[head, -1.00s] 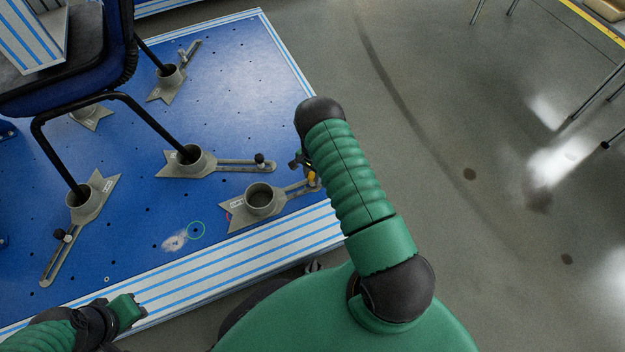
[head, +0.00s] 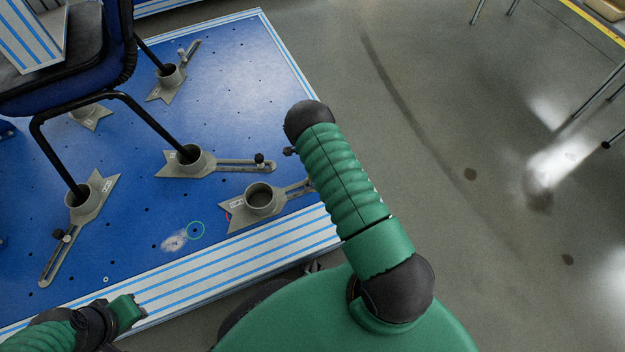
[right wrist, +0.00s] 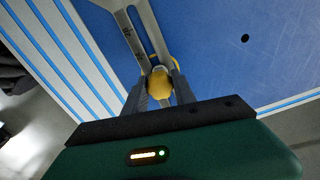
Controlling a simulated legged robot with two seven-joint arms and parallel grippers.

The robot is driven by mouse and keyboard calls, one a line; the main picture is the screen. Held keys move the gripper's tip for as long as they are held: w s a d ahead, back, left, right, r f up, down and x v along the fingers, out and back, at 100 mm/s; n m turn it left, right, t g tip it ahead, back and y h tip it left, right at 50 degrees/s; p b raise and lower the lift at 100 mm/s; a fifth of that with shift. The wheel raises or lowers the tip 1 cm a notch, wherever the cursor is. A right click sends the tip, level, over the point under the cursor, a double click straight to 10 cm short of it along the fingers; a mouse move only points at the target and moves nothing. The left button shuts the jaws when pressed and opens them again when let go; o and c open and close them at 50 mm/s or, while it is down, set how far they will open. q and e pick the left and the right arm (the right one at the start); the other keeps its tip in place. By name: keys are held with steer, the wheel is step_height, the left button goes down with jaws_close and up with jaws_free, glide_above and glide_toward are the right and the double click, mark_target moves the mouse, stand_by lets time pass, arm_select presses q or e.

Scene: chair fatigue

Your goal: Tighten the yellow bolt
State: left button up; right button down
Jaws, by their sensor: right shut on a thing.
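The yellow bolt (right wrist: 160,84) sits at the slotted arm of a grey clamp, between the two fingers of my right gripper (right wrist: 159,90) in the right wrist view. The fingers are shut on it. In the head view my right arm hides the bolt and the right gripper. The clamp (head: 262,200) with its round empty cup lies near the platform's front right edge, and its slotted arm (right wrist: 134,36) also shows in the right wrist view. My left gripper (head: 130,311) is at the lower left, over the platform's front edge and away from the bolt; its jaws are unclear.
A blue chair (head: 110,75) stands on the blue platform (head: 240,90) with its black legs in several grey clamps. A neighbouring clamp (head: 190,162) with a black knob lies just behind. Open floor (head: 470,250) is to the right.

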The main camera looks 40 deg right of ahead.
steer(key=c, duration=1)
jaws_free()
steer(key=shift+c, duration=0.2)
steer(key=n, duration=0.3)
steer(key=shift+r, duration=0.1)
steer(key=n, duration=0.5)
steer(key=shift+p, duration=0.4)
